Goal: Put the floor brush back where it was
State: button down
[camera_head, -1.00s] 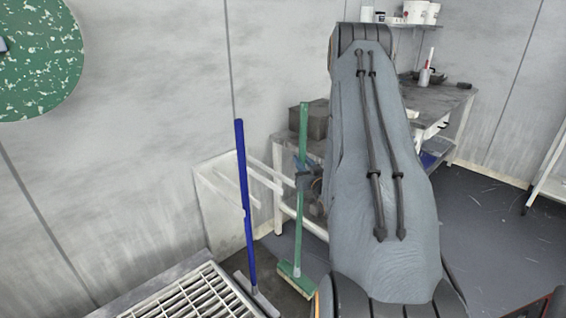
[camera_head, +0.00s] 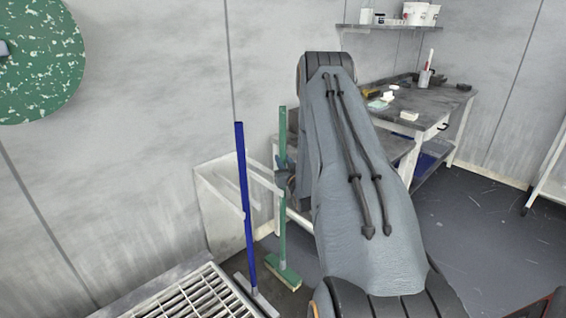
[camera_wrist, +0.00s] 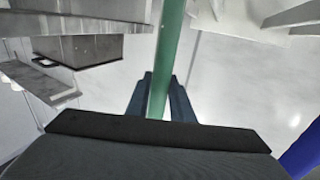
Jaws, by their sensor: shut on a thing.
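The floor brush has a green handle (camera_head: 282,190) and a green-and-white head (camera_head: 283,274) low near the floor. It stands nearly upright, to the right of a blue-handled tool. My gripper (camera_head: 283,179) is shut on its handle at mid height, partly hidden by my arm in the head view. In the wrist view the green handle (camera_wrist: 165,70) runs between the two dark fingers of my gripper (camera_wrist: 160,92). A white wall rack (camera_head: 222,205) with prongs is just left of the brush. Whether the handle touches a prong cannot be told.
The blue-handled tool (camera_head: 244,200) stands at the rack, its head by a metal grating (camera_head: 190,300). A workbench (camera_head: 425,105) with small items is at the back right. A shelf (camera_head: 385,27) with tubs hangs above. Open floor (camera_head: 480,220) lies at the right.

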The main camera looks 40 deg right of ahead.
jog(key=shift+f, duration=0.25)
jog(key=c, duration=1.6)
grip_release()
jog(key=shift+f, duration=0.15)
jog(key=shift+o, duration=0.2)
